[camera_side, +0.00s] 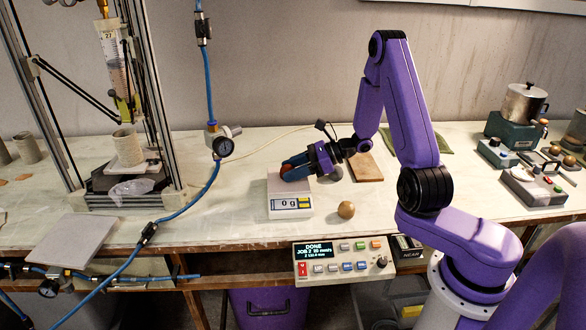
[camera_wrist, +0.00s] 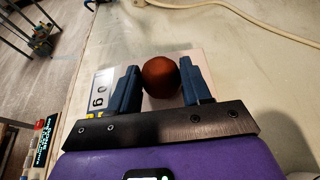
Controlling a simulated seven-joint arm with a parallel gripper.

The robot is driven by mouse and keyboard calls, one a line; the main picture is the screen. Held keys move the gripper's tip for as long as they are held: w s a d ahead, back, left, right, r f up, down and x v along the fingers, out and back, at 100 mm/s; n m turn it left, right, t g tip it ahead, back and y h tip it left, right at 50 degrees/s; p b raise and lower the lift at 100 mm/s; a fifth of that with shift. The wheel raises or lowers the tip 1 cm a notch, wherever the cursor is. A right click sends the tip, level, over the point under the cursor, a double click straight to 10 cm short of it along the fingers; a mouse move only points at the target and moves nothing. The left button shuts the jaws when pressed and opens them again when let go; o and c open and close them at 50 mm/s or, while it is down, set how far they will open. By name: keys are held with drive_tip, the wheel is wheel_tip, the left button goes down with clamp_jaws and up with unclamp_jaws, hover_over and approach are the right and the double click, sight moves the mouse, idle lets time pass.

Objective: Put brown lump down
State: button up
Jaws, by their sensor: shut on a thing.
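The brown lump (camera_wrist: 161,76) is a round reddish-brown ball between the two blue fingers of my gripper (camera_wrist: 160,86) in the wrist view. In the side view my gripper (camera_side: 293,166) is over the pan of the small scale (camera_side: 290,208), and a little of the lump (camera_side: 286,170) shows by the fingers. My gripper is shut on the lump. The scale display reads 0 g. Whether the lump touches the pan cannot be told, as the fingers hide most of it in the side view.
A tan ball (camera_side: 346,210) lies right of the scale, near the bench's front edge. A brown board (camera_side: 364,168) lies behind my wrist. A control box (camera_side: 343,262) is at the front edge. A blue hose (camera_side: 211,180) runs down left of the scale.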

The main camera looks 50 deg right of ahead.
drive_tip(key=o, duration=1.1)
drive_tip(key=shift+r, duration=0.15)
drive_tip(key=v, duration=1.1)
drive_tip(key=s+a+r+n+g, duration=0.1)
drive_tip(key=s+a+n+g, duration=0.3)
drive_tip(key=a+n+g, duration=0.3)
drive_tip(key=s+a+r+n+g, duration=0.1)
drive_tip(key=s+a+n+g, duration=0.4)
drive_tip(key=a+n, duration=0.4)
drive_tip(key=s+a+r+n+t+h, duration=0.1)
drive_tip(key=s+n+h, duration=0.3)
drive_tip(key=s+n, duration=0.4)
drive_tip(key=s+a+r+n+t+h, duration=0.1)
drive_tip(key=s+n+h, duration=0.4)
drive_tip(key=n, duration=1)
drive_tip(key=s+r, duration=0.1)
drive_tip(key=s, duration=0.2)
drive_tip(key=shift+s+a+r+n+t, duration=0.15)
drive_tip(key=shift+s+a+n+t, duration=0.15)
drive_tip(key=shift+a+t, duration=0.1)
